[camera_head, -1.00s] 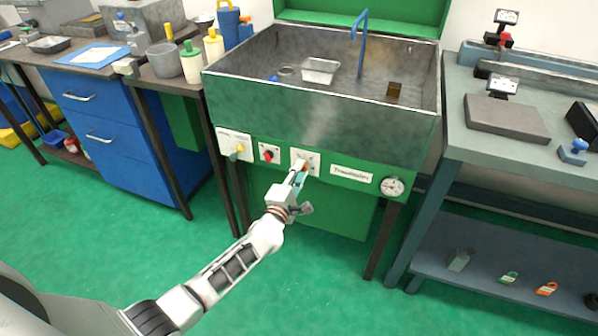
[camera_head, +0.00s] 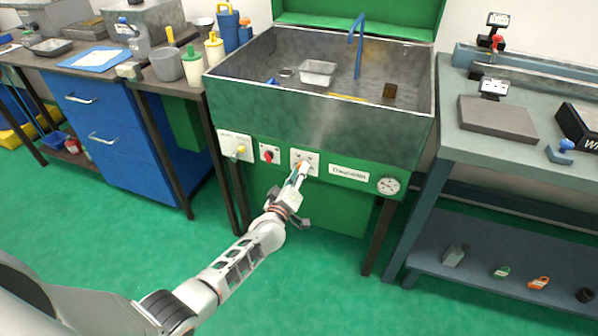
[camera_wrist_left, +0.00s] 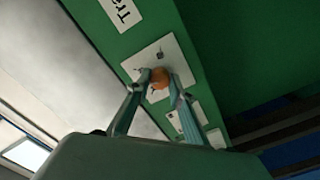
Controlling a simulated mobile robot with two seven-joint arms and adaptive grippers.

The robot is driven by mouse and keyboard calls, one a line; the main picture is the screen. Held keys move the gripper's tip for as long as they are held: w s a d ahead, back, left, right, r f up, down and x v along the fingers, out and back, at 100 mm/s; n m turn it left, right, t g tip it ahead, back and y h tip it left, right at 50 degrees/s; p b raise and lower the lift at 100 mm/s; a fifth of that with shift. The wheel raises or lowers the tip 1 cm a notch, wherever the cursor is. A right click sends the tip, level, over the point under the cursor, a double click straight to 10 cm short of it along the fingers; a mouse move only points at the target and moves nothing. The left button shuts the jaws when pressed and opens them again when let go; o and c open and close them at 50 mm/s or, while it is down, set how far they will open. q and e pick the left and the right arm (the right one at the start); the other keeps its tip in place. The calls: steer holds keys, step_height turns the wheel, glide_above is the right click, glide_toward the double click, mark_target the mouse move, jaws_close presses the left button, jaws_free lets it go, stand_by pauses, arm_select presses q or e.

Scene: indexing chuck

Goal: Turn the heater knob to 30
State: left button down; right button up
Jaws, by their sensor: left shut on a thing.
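The orange round knob (camera_wrist_left: 160,77) sits on a white plate (camera_wrist_left: 176,52) on the green front panel of the wash unit. My left gripper (camera_wrist_left: 160,88) is shut on this knob, one finger on each side of it. In the head view my left gripper (camera_head: 302,171) reaches up to the same white plate (camera_head: 311,157) and mostly hides the knob. I cannot read the scale or the knob's pointer setting. My right gripper is not in view.
Left of the plate are a red knob (camera_head: 268,155) and a yellow knob (camera_head: 240,150). A round gauge (camera_head: 388,185) is at the right of the panel. A grey workbench (camera_head: 455,150) stands to the right. Green floor lies open in front.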

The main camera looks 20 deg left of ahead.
arm_select(q)
steer(key=m, duration=0.5)
steer(key=shift+m+p, duration=0.3)
stand_by(0.4)
steer(key=c, duration=1.8)
jaws_free()
steer(key=s, duration=1.2)
steer(key=shift+a, duration=0.2)
